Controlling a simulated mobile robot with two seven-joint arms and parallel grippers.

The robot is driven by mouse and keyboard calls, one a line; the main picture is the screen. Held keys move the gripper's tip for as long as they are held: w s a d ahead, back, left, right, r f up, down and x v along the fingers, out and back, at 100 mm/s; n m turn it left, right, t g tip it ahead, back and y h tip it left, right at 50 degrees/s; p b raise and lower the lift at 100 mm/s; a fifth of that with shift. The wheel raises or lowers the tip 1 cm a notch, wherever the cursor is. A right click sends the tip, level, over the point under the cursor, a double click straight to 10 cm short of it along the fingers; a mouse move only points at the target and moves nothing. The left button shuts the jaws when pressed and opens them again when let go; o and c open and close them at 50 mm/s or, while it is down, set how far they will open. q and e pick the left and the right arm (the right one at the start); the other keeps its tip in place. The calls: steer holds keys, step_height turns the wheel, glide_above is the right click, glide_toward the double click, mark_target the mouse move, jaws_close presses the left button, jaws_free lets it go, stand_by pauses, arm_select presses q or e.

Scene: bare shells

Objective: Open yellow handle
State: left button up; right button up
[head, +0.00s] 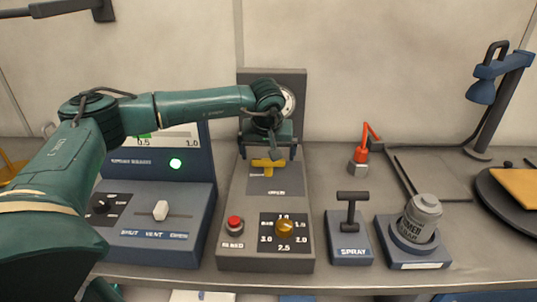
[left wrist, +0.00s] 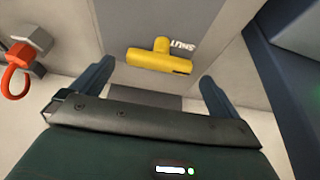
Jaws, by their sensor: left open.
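The yellow handle (head: 268,165) is a short T-shaped lever on a grey plate on the middle console. In the left wrist view the yellow handle (left wrist: 160,61) lies crosswise beyond my fingers, with its stub next to upside-down lettering that seems to read SHUT. My left gripper (head: 267,152) is over the back of this console, just behind the handle in the picture. In the left wrist view my left gripper (left wrist: 155,86) has its two fingers wide apart with nothing between them. No contact with the handle shows. My right gripper is in neither view.
The middle console (head: 265,213) also bears a red button (head: 234,223) and a yellow knob (head: 285,226). A blue console with a white slider (head: 160,210) stands left. A spray lever (head: 350,206), a grey can (head: 421,216) and an orange-red hook (head: 363,148) stand right.

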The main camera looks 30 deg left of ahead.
arm_select(q)
steer(key=shift+x, duration=1.15)
steer(key=c, duration=0.9)
